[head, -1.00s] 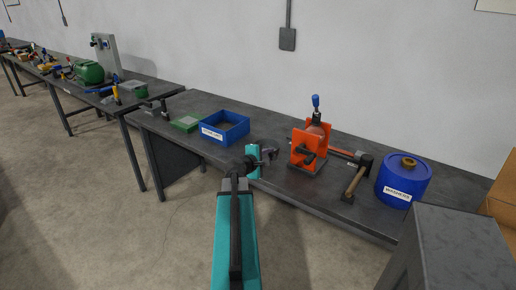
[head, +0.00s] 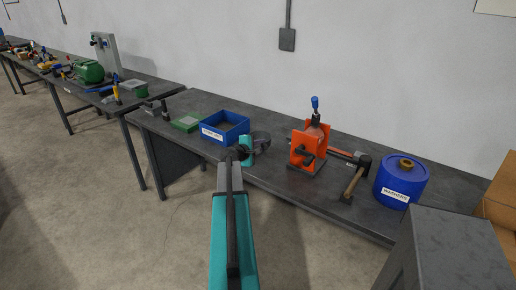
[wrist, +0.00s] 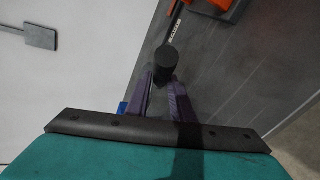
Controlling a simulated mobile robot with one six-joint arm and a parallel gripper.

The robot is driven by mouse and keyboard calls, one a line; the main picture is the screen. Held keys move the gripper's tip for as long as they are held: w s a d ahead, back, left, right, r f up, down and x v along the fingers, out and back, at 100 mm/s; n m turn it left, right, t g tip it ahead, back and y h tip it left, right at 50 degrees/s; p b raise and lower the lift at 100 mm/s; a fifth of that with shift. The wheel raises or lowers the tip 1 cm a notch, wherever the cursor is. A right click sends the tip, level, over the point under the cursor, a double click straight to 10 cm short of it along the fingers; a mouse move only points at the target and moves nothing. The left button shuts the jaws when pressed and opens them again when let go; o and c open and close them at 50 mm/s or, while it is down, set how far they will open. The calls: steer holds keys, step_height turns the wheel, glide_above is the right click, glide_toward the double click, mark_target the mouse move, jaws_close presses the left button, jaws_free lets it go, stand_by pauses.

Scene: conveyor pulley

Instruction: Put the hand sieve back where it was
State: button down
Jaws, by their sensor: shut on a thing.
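My gripper (head: 256,142) is over the front edge of the near bench, just right of the blue box. It is shut on a dark thing, which I take to be the hand sieve (wrist: 165,62). In the head view a dark round shape (head: 262,138) shows at the gripper's end. Its mesh cannot be made out.
An orange fixture (head: 306,150), a hammer (head: 354,183) and a blue drum (head: 402,184) stand right. A grey cabinet (head: 455,240) is at the front right.

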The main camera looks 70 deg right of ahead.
steer(key=shift+w+d+f, duration=0.15)
steer(key=shift+w+d, duration=0.8)
steer(key=shift+d, duration=0.25)
steer(key=shift+p, duration=0.3)
steer(key=shift+w+d, duration=0.25)
steer(key=shift+d, duration=0.05)
steer(key=shift+f+p, duration=0.65)
steer(key=shift+f, duration=1.15)
steer(key=shift+f, duration=0.1)
steer(key=c, duration=1.5)
jaws_free()
steer(key=shift+c, duration=0.2)
steer(key=shift+b+v, duration=1.35)
steer(key=shift+v, duration=4.7)
steer(key=shift+d, duration=0.1)
